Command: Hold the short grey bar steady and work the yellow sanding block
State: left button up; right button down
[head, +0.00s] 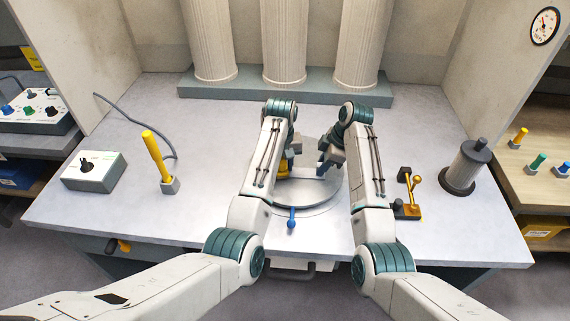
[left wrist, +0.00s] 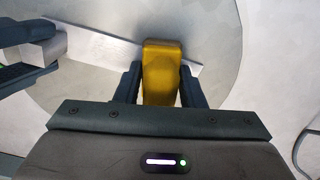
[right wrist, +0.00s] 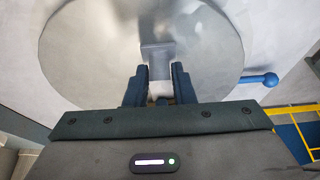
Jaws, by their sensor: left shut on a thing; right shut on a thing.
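The yellow sanding block (head: 283,169) is between the fingers of my left gripper (head: 288,160), over a round metal plate (head: 310,203). In the left wrist view the block (left wrist: 162,72) lies across the short grey bar (left wrist: 105,46), near the bar's right part. Whether block and bar touch is hard to tell. My right gripper (head: 326,162) is shut on the other end of the bar; it also shows at the left of the left wrist view (left wrist: 40,58). In the right wrist view the bar's grey end (right wrist: 157,53) sticks out past the fingers.
A blue-knobbed lever (head: 292,218) is at the plate's front edge. A yellow handle in a holder (head: 154,160) and a grey switch box (head: 94,172) stand left. A brass lever device (head: 409,207) and a dark cylinder (head: 466,167) stand right. Columns (head: 284,45) rise behind.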

aim_at(296, 173)
pick_arm(q)
jog(key=shift+s+d+f, duration=0.1)
jog(key=shift+d, duration=2.2)
jog(key=shift+a, duration=2.3)
jog(key=shift+r, duration=0.2)
jog(key=shift+r, duration=1.95)
